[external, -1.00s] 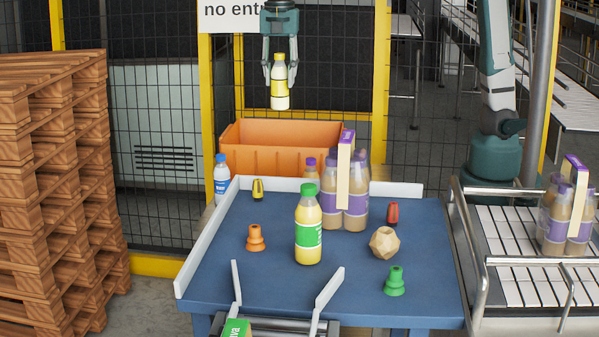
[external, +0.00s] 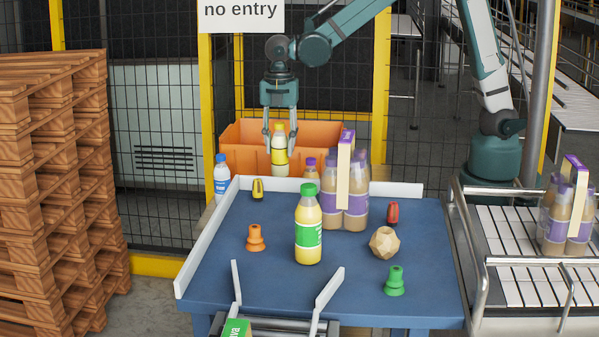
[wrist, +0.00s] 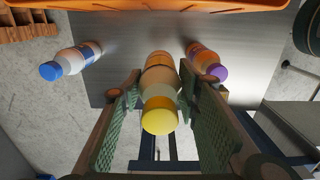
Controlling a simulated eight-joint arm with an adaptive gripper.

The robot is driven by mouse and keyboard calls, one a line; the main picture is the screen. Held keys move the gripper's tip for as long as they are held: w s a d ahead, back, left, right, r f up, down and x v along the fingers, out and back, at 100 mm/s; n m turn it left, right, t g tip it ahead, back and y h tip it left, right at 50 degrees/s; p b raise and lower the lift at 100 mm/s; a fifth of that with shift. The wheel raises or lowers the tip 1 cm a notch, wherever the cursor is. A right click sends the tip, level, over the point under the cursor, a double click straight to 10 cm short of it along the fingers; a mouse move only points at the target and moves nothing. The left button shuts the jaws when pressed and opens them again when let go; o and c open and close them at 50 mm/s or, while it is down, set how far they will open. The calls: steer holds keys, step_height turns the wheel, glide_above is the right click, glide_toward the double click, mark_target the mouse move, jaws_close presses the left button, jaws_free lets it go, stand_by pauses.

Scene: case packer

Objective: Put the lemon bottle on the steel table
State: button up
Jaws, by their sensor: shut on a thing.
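The lemon bottle (external: 280,158), with a yellow cap and yellow label, is upright between the fingers of my gripper (external: 280,149), which is shut on it. In the wrist view the bottle (wrist: 160,82) is seen from above, cap nearest, between the green finger pads. The steel table (wrist: 130,42) shows there as a grey surface beneath the bottle. In the external view the bottle is behind the blue table's rear rail, in front of the orange crate. Its base is at the rail's edge, so I cannot tell whether it touches the steel table.
On the steel table a blue-capped bottle (wrist: 72,61) stands left and a purple-capped bottle (wrist: 207,62) right of the held bottle. An orange crate (external: 238,155) is behind. The blue table (external: 225,270) holds a green-capped bottle (external: 308,238), a bottle pack (external: 345,205) and small parts.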

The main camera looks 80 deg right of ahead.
mark_target(282, 165)
steer(key=shift+f, duration=0.45)
steer(key=shift+f, duration=2.95)
steer(key=shift+f, duration=2.05)
steer(key=shift+f, duration=0.2)
steer(key=o, duration=1.1)
steer(key=shift+c, duration=0.2)
steer(key=shift+r, duration=0.25)
